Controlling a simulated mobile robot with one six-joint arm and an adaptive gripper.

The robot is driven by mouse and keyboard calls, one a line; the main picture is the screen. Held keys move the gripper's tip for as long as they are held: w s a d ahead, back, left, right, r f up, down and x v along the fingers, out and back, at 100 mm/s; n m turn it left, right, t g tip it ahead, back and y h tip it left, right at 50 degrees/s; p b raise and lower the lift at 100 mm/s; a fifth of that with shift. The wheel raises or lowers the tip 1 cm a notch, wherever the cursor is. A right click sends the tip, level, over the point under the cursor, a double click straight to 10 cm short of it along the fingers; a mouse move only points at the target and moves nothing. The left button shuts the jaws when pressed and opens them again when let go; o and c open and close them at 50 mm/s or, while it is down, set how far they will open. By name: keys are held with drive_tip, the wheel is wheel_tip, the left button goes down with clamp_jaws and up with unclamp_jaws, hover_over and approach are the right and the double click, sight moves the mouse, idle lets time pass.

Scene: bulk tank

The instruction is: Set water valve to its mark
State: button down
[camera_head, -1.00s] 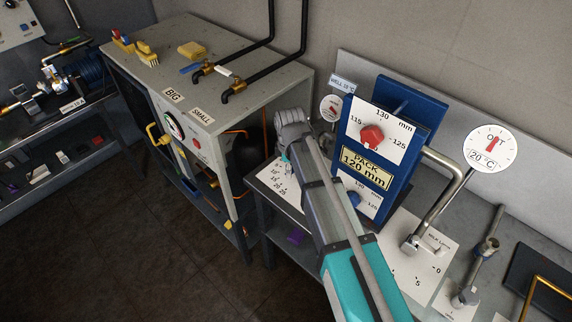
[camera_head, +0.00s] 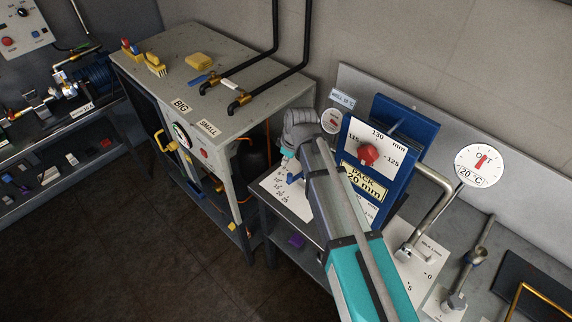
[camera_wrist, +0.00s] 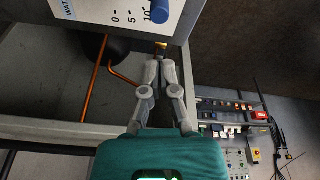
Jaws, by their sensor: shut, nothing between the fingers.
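The water valve's white scale plate (camera_wrist: 105,12) is at the top of the wrist view, with part of a water label and the marks 0, 5 and 10. Its blue handle (camera_wrist: 160,10) is cut off by the top edge, near the 10. In the head view the plate (camera_head: 276,187) lies on the bench and the blue handle (camera_head: 295,178) shows beside my arm. My gripper (camera_wrist: 160,62) is shut and empty, below the handle in the wrist picture and apart from it. In the head view my wrist and arm hide most of the gripper and part of the plate.
A blue stand with a red knob (camera_head: 368,154) rises right of my arm. A bent steel pipe (camera_head: 440,190) and a dial (camera_head: 484,166) stand farther right. A grey cabinet (camera_head: 225,60) is on the left. Open floor (camera_head: 130,240) lies in front.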

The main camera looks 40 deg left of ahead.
sight(289, 176)
drive_tip(key=r, duration=0.1)
drive_tip(key=a+r+m+y+p, duration=0.1)
drive_tip(key=r, duration=0.1)
drive_tip(key=shift+m, duration=0.3)
drive_tip(key=shift+f, duration=0.25)
drive_tip(key=b+x, duration=0.9)
drive_tip(key=x, duration=0.1)
drive_tip(key=shift+s+d, duration=0.1)
drive_tip(key=shift+s, duration=0.05)
drive_tip(key=d, duration=0.4)
drive_tip(key=shift+w+r, duration=0.15)
drive_tip(key=shift+w, duration=0.1)
idle(0.3)
drive_tip(key=shift+d, duration=0.75)
